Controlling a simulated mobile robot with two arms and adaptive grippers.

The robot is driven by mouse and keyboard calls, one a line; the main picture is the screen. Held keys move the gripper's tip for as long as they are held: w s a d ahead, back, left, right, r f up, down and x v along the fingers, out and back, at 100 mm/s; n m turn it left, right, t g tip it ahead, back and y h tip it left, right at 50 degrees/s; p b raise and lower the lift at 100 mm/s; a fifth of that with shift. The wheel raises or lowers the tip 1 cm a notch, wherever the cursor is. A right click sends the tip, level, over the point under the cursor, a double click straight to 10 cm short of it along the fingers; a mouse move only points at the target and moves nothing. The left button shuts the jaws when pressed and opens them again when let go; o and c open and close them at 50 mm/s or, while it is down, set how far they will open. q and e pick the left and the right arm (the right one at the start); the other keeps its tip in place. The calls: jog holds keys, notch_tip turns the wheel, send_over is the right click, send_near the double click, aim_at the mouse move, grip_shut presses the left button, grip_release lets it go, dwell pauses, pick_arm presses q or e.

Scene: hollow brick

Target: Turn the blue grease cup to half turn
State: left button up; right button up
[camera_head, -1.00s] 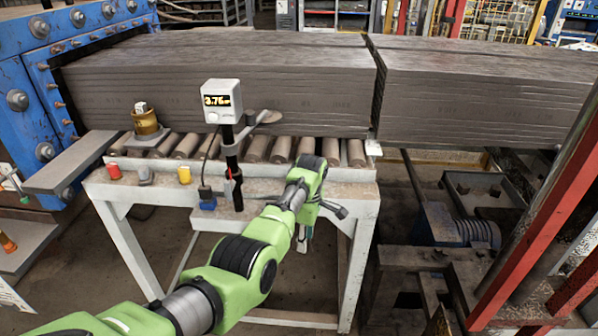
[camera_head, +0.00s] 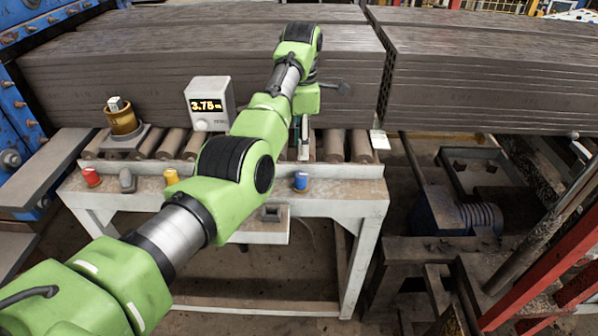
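The blue grease cup (camera_head: 301,181) stands on the pale front rail of the roller table, right of the middle. A red cup (camera_head: 91,177), a grey one (camera_head: 127,180) and a yellow one (camera_head: 171,177) stand farther left on the same rail. My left arm reaches in from the lower left. My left gripper (camera_head: 303,150) points down over the rollers, just above and behind the blue cup in the picture. Its fingers are small and seen edge-on, so their opening is unclear. I see no contact with the cup. My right gripper is out of view.
A grey display box (camera_head: 208,104) reading about 3.75 stands left of my arm, its post hidden. A brass pot (camera_head: 122,116) stands farther left. Long stacked brown slabs (camera_head: 200,55) fill the back. A motor (camera_head: 455,215) sits lower right.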

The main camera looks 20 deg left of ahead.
pick_arm(q)
jog(key=p, duration=0.2)
send_over(301, 174)
jog(key=f, duration=0.5)
jog(key=shift+s+d+f, duration=0.1)
jog(key=shift+s+f, duration=0.15)
jog(key=shift+f, duration=0.05)
notch_tip(301, 174, down, 6)
jog(key=shift+w+r, duration=0.1)
jog(key=shift+w, duration=0.05)
jog(key=shift+f, duration=0.2)
jog(key=shift+c, duration=0.4)
jog(key=c, duration=0.6)
jog(key=shift+c, duration=0.8)
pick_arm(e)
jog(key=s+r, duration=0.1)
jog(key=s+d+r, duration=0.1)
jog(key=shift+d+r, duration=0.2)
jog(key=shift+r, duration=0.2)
